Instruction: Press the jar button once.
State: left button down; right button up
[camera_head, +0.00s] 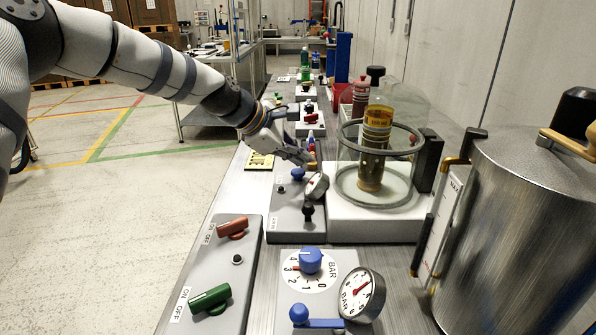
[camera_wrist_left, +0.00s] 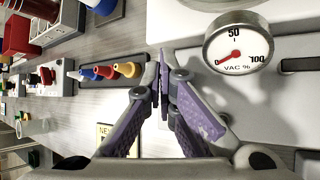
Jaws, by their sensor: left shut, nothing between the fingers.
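A glass jar (camera_head: 348,165) with a black rim stands on a white base (camera_head: 375,228), with an amber bottle (camera_head: 374,145) inside. To its left is a grey panel (camera_head: 285,222) with a blue knob (camera_head: 298,174), a small dark button (camera_head: 281,189), a black knob (camera_head: 307,212) and a round gauge (camera_head: 317,186). Which control is the jar button I cannot tell. The gauge (camera_wrist_left: 236,43) reads VAC % with its needle near 0. My left gripper (camera_head: 304,158) is shut and empty, just beyond the blue knob; its fingertips (camera_wrist_left: 163,60) show together in the wrist view. My right gripper is not in view.
In front are a panel with a red switch (camera_head: 233,227) and a green switch (camera_head: 210,299), and a BAR dial (camera_head: 310,262) with a gauge (camera_head: 362,294). A large metal vessel (camera_head: 520,220) stands at right. Coloured fittings (camera_wrist_left: 104,72) lie beside the gripper.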

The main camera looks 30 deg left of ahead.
aim_at(299, 173)
pick_arm(q)
jog(key=shift+f, duration=0.1)
jog(key=shift+f, duration=0.3)
jog(key=shift+f, duration=0.55)
dwell(0.7)
jog(key=shift+r+p, duration=0.3)
jog(key=shift+r, duration=0.7)
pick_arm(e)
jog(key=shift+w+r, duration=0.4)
pick_arm(q)
jog(key=shift+r, duration=0.35)
jog(key=shift+r+p, duration=0.5)
jog(key=shift+r, duration=1.7)
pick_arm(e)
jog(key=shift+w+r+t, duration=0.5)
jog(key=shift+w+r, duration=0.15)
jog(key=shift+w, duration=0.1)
